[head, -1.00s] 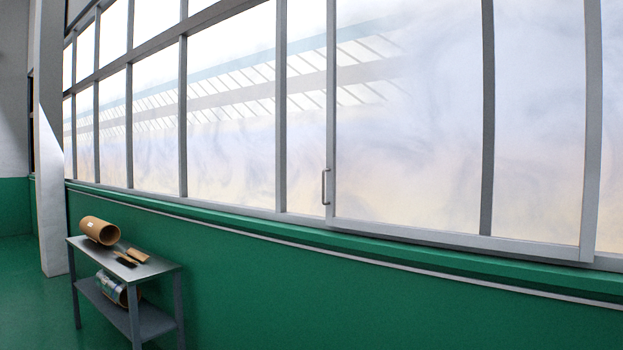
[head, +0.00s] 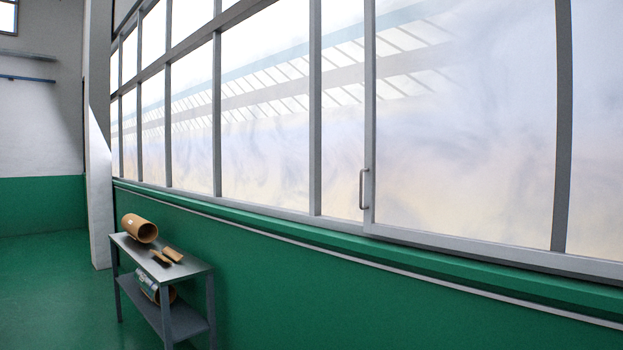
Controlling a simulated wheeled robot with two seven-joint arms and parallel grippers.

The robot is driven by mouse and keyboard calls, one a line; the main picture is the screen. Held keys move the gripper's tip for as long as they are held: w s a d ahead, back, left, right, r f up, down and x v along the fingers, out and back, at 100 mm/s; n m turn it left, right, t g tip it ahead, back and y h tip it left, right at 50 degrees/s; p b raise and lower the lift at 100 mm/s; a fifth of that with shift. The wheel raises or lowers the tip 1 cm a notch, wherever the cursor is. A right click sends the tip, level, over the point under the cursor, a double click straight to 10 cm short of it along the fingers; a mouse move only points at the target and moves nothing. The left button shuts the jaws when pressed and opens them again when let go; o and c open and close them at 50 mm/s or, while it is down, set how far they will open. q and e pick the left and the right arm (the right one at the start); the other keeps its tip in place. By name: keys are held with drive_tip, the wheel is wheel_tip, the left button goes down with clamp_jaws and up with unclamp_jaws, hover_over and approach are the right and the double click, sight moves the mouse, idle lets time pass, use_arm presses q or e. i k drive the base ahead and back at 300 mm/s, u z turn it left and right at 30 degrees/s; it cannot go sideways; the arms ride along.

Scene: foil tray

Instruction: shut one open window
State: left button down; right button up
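A large sliding window sash (head: 455,140) in a grey frame fills the right of the head view. A small upright grey handle (head: 362,188) sits on its left edge post (head: 369,110). The sash stands in front of the fixed window row (head: 263,120) and overlaps it; its right end lies outside the view. I cannot tell from here how wide any opening is. Neither of my grippers shows.
A grey two-shelf table (head: 190,265) stands by the green wall at lower left, with a cardboard tube (head: 139,228) and small brown pieces (head: 167,255) on top. A pillar (head: 99,190) stands beyond it. Green floor (head: 50,290) at left is clear.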

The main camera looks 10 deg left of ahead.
sight(609, 269)
drive_tip(key=u, duration=0.1)
drive_tip(key=i, duration=0.7)
drive_tip(key=z, duration=0.65)
drive_tip(key=i, duration=0.4)
drive_tip(key=z, duration=0.5)
